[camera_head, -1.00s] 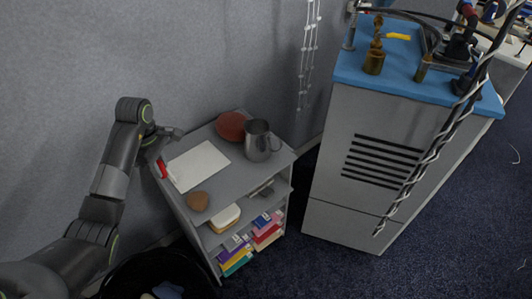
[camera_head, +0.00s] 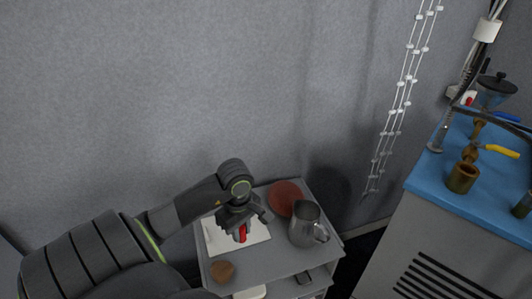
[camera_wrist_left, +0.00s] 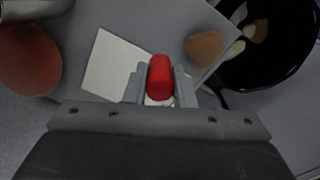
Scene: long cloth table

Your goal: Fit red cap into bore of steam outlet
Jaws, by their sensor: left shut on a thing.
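My left gripper (camera_head: 238,221) is shut on the red cap (camera_head: 242,234), which hangs below its fingers over the white sheet on the small shelf unit. In the left wrist view the red cap (camera_wrist_left: 160,77) sits between the two grey fingers, with a pale part at its near end. A brass fitting with an open, cup-like mouth (camera_head: 462,178) stands on the blue-topped machine at the right, below a yellow lever; it looks like the steam outlet. The cap is well apart from it. My right gripper is not in view.
The shelf top holds the white sheet (camera_head: 218,243), a reddish round thing (camera_head: 285,196), a metal jug (camera_head: 304,226) and a brown lump (camera_head: 222,271). A gap separates the shelf from the machine (camera_head: 440,250). A black round bin (camera_wrist_left: 275,60) shows in the wrist view.

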